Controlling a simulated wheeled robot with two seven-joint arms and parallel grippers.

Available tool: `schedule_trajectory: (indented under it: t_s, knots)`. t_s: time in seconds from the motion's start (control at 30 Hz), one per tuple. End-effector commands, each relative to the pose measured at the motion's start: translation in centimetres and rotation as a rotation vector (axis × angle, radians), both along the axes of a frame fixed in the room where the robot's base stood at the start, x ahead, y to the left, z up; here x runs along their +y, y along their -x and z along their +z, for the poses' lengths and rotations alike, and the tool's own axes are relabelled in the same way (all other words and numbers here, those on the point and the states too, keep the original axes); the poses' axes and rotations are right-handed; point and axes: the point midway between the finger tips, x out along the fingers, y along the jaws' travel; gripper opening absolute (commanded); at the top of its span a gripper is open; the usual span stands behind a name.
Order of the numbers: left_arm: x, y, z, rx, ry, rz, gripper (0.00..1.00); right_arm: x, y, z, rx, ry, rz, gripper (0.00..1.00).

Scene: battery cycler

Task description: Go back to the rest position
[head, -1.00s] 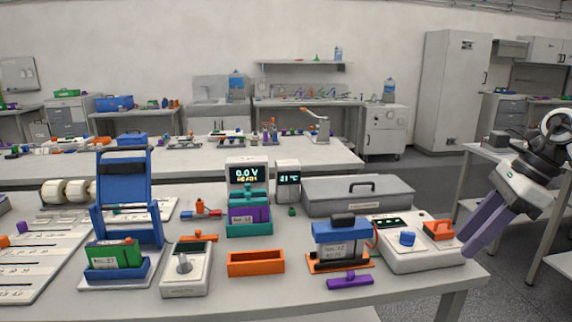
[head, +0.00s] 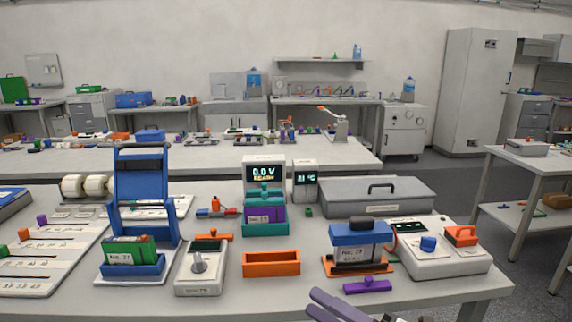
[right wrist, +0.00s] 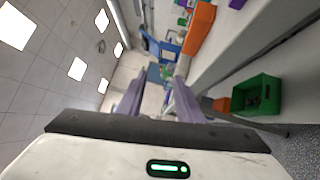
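My right gripper (head: 316,300) shows at the bottom edge of the head view, with purple fingers in front of the bench's front edge. In the right wrist view its two fingers (right wrist: 158,92) stand apart with nothing held between them. The view there is tilted on its side. My left gripper is not in view.
The bench (head: 225,306) holds a blue stand (head: 140,178), a tester with a knob (head: 198,270), an orange tray (head: 271,270), a blue clamp fixture (head: 360,234) and a white device (head: 440,265). A green crate (right wrist: 262,98) shows below the bench in the right wrist view.

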Motion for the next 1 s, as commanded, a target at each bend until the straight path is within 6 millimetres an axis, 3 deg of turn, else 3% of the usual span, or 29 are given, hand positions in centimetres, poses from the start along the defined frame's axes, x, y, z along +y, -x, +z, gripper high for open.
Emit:
schedule_trajectory:
  t_s: [0.17, 0.23, 0.4, 0.5, 0.6, 0.7, 0.8, 1.0]
  knots:
    - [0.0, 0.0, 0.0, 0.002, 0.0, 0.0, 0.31, -3.5, 2.7, -8.4, 0.536, -0.403, -0.301, 0.33]
    - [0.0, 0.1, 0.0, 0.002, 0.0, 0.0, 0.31, -5.3, 5.0, -12.7, 0.755, -0.547, -0.429, 0.33]
    - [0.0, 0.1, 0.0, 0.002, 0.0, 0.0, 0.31, -8.4, 12.9, -22.0, 1.206, -0.818, -0.707, 0.33]
    - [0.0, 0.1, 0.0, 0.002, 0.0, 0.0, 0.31, -9.3, 17.7, -25.8, 1.402, -0.927, -0.836, 0.33]
    - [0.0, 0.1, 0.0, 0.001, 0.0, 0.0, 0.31, -9.7, 21.6, -28.1, 1.539, -1.0, -0.93, 0.33]
    - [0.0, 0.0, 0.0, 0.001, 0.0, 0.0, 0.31, -9.8, 24.0, -29.2, 1.616, -1.042, -0.985, 0.33]
    - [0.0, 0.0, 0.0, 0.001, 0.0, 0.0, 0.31, -9.8, 24.9, -29.6, 1.648, -1.058, -1.008, 0.33]
    - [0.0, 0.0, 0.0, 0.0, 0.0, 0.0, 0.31, -9.8, 25.0, -29.7, 1.651, -1.057, -1.01, 0.33]
